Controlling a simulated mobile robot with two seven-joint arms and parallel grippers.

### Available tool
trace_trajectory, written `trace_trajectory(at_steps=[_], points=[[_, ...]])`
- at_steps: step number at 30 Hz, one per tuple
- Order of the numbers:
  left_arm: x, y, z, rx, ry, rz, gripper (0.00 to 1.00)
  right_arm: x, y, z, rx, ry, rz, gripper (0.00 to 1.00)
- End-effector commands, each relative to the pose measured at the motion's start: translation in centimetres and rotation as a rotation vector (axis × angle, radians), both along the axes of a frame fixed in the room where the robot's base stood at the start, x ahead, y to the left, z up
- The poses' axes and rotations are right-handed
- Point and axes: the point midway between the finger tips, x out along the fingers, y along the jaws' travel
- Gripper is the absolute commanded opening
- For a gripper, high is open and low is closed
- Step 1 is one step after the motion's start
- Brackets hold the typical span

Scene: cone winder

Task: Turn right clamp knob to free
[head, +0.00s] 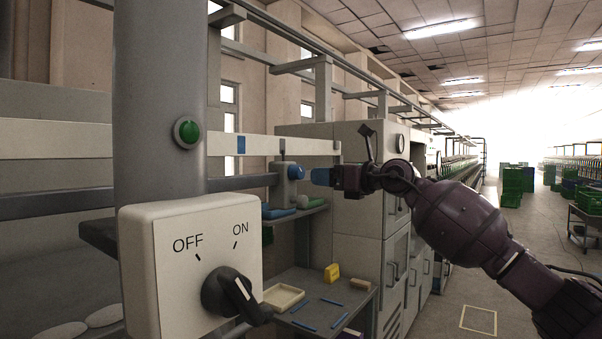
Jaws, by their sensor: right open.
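A blue round clamp knob (296,172) sits on the front of a grey clamp block (281,188), which is mounted at the end of a dark horizontal bar. My right gripper (314,177) comes in from the right with its blue fingertips pointing left at the knob. The fingertips are close to the knob's right side, and a small gap seems to show between them. The jaws are open and seen side-on, with nothing visible between them. My left gripper is not in view.
A large OFF/ON switch box (189,268) and a grey column (158,110) with a green button (187,132) fill the left foreground. A shelf (318,205) lies below the clamp. A lower table (345,295) holds a yellow block (332,273) and a tray (283,297). Grey cabinets (365,230) stand behind my gripper.

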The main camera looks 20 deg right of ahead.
Motion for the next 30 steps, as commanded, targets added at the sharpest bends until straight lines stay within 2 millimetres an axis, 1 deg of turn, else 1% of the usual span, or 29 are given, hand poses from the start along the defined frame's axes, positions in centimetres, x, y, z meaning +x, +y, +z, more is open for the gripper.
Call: trace_trajectory(at_steps=[1,6,12,18,26,27,29,30], points=[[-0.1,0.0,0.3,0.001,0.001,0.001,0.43,0.7,0.7,0.3,0.005,-0.001,0.002,0.65],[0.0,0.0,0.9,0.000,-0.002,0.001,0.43,3.0,2.5,0.3,0.005,-0.001,0.002,0.65],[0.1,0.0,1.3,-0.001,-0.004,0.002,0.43,4.9,3.9,0.2,0.004,-0.001,0.000,0.65],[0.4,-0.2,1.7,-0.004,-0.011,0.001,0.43,5.8,4.5,0.2,0.002,-0.001,0.000,0.65],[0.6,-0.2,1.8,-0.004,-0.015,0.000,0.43,5.9,4.6,0.1,0.002,-0.001,0.001,0.65],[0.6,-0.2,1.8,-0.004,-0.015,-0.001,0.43,5.9,4.6,0.1,0.002,-0.001,0.001,0.63],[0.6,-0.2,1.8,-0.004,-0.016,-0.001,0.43,5.8,4.6,0.1,0.002,-0.001,0.000,0.54],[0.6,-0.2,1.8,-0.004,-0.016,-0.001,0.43,5.8,4.6,0.1,0.002,-0.001,0.000,0.48]])
